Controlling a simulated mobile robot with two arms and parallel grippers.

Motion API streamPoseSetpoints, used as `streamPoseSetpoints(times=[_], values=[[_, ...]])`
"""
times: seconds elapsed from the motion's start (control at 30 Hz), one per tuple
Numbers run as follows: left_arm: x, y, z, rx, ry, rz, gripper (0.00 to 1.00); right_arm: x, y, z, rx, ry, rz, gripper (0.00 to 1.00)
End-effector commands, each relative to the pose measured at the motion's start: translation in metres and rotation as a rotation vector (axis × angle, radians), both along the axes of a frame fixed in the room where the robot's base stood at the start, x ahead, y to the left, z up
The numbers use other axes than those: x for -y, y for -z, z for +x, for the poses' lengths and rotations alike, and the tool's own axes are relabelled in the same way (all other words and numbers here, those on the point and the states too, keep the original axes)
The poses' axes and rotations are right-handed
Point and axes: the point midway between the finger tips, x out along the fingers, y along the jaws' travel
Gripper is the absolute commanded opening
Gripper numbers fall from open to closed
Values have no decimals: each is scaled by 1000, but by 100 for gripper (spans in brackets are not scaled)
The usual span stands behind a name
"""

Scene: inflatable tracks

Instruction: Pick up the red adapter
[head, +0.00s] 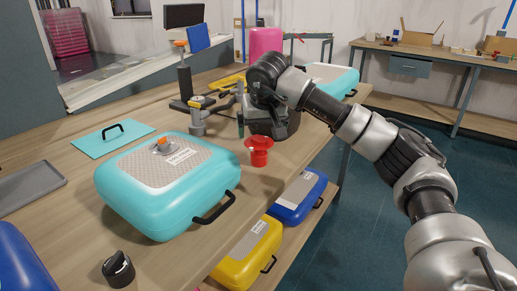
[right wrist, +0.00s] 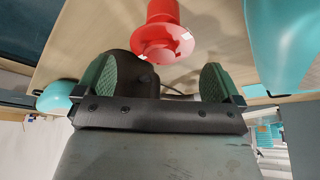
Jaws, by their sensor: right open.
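The red adapter (head: 258,153) stands on the wooden table near its right edge, right of a teal inflatable piece. It is a short red part with a wide flange and a narrower body. In the right wrist view the red adapter (right wrist: 163,38) lies just beyond the fingers, centred slightly right of the gap and apart from both pads. My right gripper (head: 256,124) is above and behind the adapter in the head view, partly hidden by its own arm. Its green-padded fingers are spread and empty in the right wrist view (right wrist: 157,82). My left gripper is not in view.
The large teal piece (head: 168,190) stands left of the adapter. A black knob (head: 118,269) sits in front. Blue (head: 297,197) and yellow (head: 247,254) pieces lie on the lower shelf.

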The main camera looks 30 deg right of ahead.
Motion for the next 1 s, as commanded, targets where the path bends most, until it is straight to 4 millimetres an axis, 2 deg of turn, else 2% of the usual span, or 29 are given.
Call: streamPoseSetpoints(times=[0.4,0.7,1.0], values=[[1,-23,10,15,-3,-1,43,6,47,17,-2,-1,0,97],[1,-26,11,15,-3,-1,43,6,51,19,0,-1,0,97],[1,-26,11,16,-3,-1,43,6,51,19,0,-1,0,51]])
